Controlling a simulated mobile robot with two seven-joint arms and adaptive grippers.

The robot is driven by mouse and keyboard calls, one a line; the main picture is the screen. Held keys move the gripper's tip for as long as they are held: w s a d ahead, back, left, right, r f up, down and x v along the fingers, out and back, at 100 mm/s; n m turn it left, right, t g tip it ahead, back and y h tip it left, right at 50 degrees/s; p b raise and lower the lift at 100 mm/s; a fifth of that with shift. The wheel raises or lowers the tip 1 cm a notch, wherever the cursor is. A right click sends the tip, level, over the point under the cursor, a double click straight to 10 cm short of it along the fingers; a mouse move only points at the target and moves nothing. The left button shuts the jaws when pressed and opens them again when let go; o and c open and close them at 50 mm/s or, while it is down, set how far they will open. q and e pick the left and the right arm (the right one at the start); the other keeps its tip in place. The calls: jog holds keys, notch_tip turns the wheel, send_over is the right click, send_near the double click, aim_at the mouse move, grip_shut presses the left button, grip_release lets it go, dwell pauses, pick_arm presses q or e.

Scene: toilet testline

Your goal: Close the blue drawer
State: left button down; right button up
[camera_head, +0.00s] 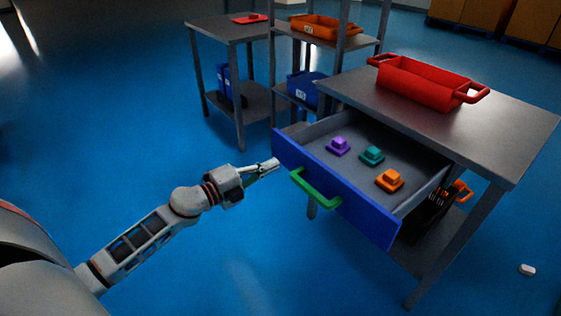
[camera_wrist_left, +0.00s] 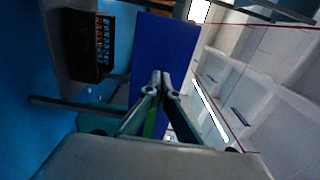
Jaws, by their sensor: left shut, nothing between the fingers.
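The blue drawer (camera_head: 360,212) stands pulled out from the grey table, with a green handle (camera_head: 315,188) on its front. Purple, teal and orange pieces lie inside it. My left gripper (camera_head: 276,163) is shut and empty, with its fingertips close to the left end of the drawer front. I cannot tell whether they touch it. In the left wrist view, the shut fingers (camera_wrist_left: 161,80) point at the blue drawer front (camera_wrist_left: 162,58), and a green strip, likely the handle, shows partly hidden behind the fingers. My right gripper is not in view.
A red tray (camera_head: 425,86) stands on the grey table (camera_head: 500,140). A black bin (camera_head: 425,215) sits on the shelf below the drawer. Another table (camera_head: 225,30) and a shelf with an orange tray (camera_head: 325,27) stand behind. The blue floor left of the drawer is clear.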

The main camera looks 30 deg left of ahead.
aim_at(289, 157)
pick_arm(q)
jog(key=x, duration=0.3)
jog(key=shift+f, duration=0.1)
jog(key=shift+w+d, duration=0.1)
jog(key=shift+w, duration=0.2)
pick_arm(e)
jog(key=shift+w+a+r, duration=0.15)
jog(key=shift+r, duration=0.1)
pick_arm(q)
jog(key=shift+w, duration=0.1)
